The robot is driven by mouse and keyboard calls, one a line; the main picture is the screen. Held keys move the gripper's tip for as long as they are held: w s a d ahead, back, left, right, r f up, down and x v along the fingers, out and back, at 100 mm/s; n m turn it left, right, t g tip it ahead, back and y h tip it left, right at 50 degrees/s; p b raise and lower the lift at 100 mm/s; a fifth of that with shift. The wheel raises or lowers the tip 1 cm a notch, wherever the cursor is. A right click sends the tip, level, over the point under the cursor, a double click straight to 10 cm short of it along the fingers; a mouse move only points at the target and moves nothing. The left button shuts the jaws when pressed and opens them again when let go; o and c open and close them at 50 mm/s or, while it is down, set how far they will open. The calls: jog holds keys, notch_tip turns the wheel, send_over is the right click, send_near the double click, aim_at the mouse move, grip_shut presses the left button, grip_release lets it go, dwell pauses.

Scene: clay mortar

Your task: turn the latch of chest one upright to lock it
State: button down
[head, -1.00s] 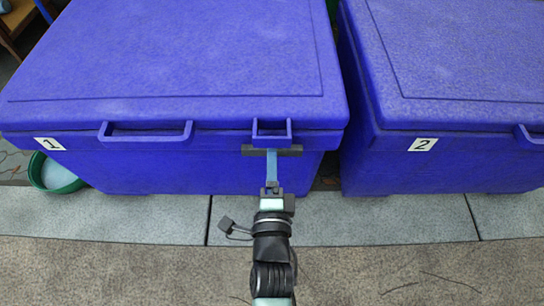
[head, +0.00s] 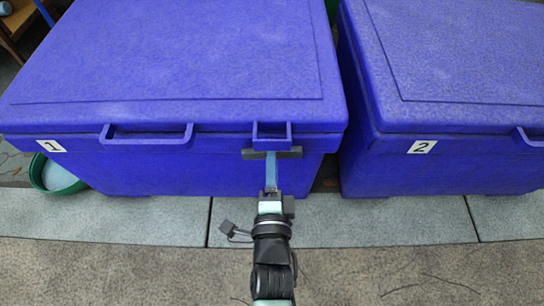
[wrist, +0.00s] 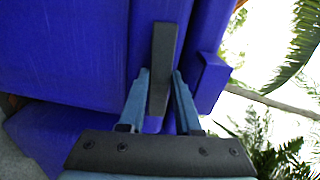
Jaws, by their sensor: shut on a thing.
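Chest one (head: 220,175) is a blue chest with a label "1" at its front left and its lid down. Its latch (head: 290,153) is a dark grey bar on the front, just below a small blue loop at the right end of the lid's edge. The latch lies level across the front in the head view. My gripper (head: 271,156) comes from the front and is shut on the latch near its middle. In the wrist view, which is turned on its side, my gripper's blue fingers (wrist: 161,76) stand on either side of the latch bar (wrist: 164,50).
Chest two (head: 420,172), also blue and lidded, stands to the right across a narrow gap. A blue lid handle (head: 146,140) juts out left of the latch. A green bowl (head: 60,185) sits by chest one's left end. Grey paving in front is clear.

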jog(key=shift+n+p, duration=3.75)
jog(key=shift+n, duration=4.65)
jog(key=c, duration=0.6)
grip_release()
jog(key=shift+s, duration=0.1)
jog(key=s+p, duration=0.5)
jog(key=s, duration=0.7)
jog(key=shift+s, duration=0.4)
